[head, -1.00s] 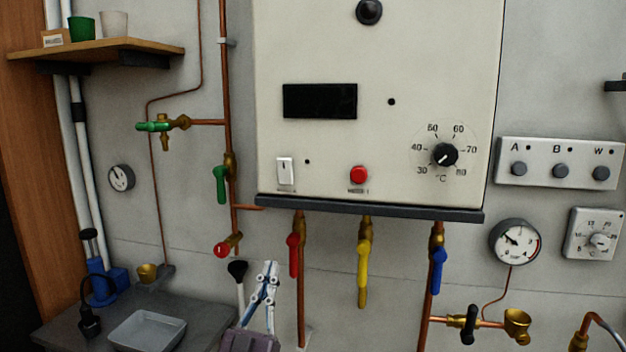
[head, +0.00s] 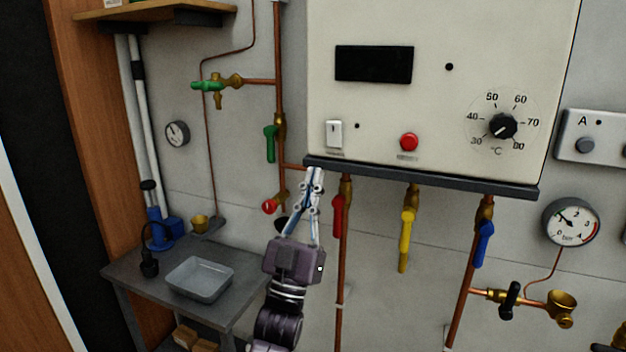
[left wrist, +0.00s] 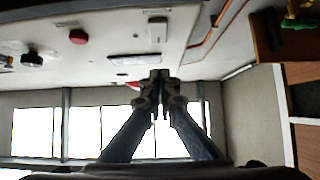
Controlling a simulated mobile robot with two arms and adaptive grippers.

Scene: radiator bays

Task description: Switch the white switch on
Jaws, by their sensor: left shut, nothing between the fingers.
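The white switch (head: 334,133) is a small upright rocker at the lower left of the boiler front (head: 440,110). It also shows in the left wrist view (left wrist: 158,30), at the top middle. My left gripper (head: 316,172) is shut and empty. In the head view its fingertips point up, just below the switch and near the boiler's lower edge. They look apart from the switch. In the left wrist view the closed fingertips (left wrist: 158,76) lie below the switch in the picture. My right gripper is not in view.
A red button (head: 409,142) and a temperature dial (head: 502,126) sit right of the switch. The dark ledge (head: 420,178) runs under the boiler. Red (head: 338,215), yellow (head: 407,228) and blue (head: 484,243) valve handles hang below. A grey bench (head: 160,285) with a tray stands left.

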